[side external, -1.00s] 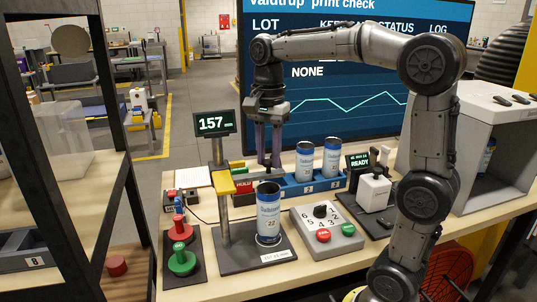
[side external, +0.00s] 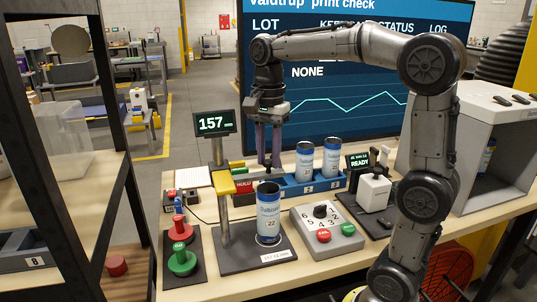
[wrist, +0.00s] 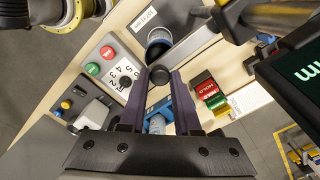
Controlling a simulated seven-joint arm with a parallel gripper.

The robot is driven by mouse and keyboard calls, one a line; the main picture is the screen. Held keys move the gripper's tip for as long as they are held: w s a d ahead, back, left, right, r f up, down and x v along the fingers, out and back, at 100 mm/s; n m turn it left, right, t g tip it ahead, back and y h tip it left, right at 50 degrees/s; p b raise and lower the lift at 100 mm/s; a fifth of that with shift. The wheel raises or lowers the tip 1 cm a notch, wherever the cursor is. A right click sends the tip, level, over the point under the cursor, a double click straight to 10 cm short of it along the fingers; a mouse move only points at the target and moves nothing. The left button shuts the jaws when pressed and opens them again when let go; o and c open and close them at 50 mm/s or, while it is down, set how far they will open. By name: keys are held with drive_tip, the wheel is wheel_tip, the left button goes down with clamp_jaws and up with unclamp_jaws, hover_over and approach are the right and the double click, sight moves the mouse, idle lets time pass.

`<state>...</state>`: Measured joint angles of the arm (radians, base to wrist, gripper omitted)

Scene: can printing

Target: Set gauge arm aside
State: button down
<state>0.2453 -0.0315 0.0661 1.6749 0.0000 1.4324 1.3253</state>
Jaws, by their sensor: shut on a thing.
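My gripper (side external: 268,163) points straight down behind the can on the gauge stand. In the wrist view, my gripper (wrist: 160,78) is shut on a dark round knob (wrist: 160,75) at the end of the grey gauge arm (wrist: 196,43). The arm runs from the gauge post (side external: 223,212) and lies beside the open top of the blue-and-white can (wrist: 158,38), not over it. That can (side external: 268,215) stands upright on the dark gauge base (side external: 236,256). The gauge display (side external: 214,123) reads 157.
Two cans (side external: 305,161) (side external: 332,157) stand in a blue rack (side external: 290,186) behind the gauge. A button box with a dial (side external: 328,228) is to the right. Red and green stamps (side external: 182,247) are at the left. The "READY" device (side external: 373,190) stands farther right.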

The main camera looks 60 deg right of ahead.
drive_tip(key=shift+w, duration=0.1)
drive_tip(key=w+n, duration=1.5)
drive_tip(key=n, duration=0.3)
drive_tip(key=shift+w, duration=0.25)
idle(0.3)
drive_tip(key=shift+a, duration=0.1)
idle(0.4)
drive_tip(key=c, duration=0.6)
unclamp_jaws()
wheel_tip(320, 180, up, 8)
drive_tip(key=shift+f, duration=0.25)
